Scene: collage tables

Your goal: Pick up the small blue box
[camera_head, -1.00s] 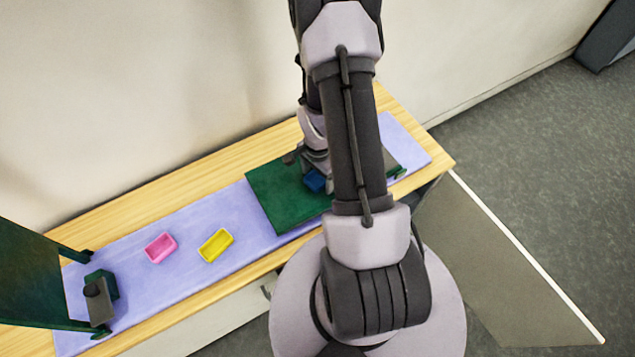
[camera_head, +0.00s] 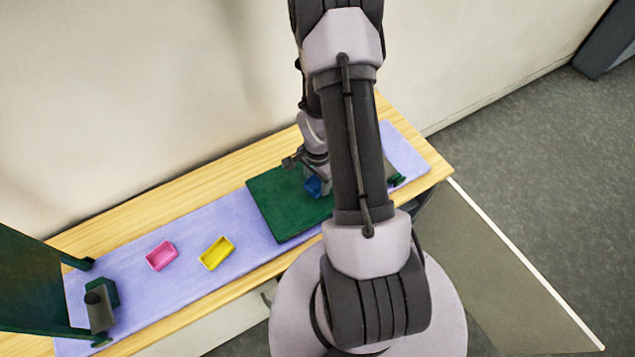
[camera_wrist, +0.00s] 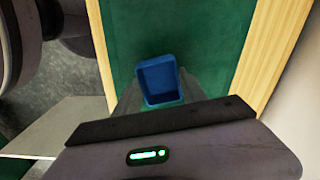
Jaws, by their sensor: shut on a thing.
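The small blue box (camera_head: 313,187) is over the green board (camera_head: 285,213) in the head view, partly hidden by my gripper and arm. It looks like an open-topped tray in the wrist view (camera_wrist: 160,80). My gripper (camera_head: 318,186) points down at the box and is shut on it. In the wrist view the near end of the box lies at the gripper's fingers (camera_wrist: 158,103). I cannot tell whether the box is clear of the board.
A pink box (camera_head: 162,255) and a yellow box (camera_head: 216,253) sit on the lavender mat (camera_head: 190,283) to the left. A dark green upright panel (camera_head: 35,285) and a small dark object (camera_head: 100,305) stand at the far left. A wall rises behind the wooden table (camera_head: 190,188).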

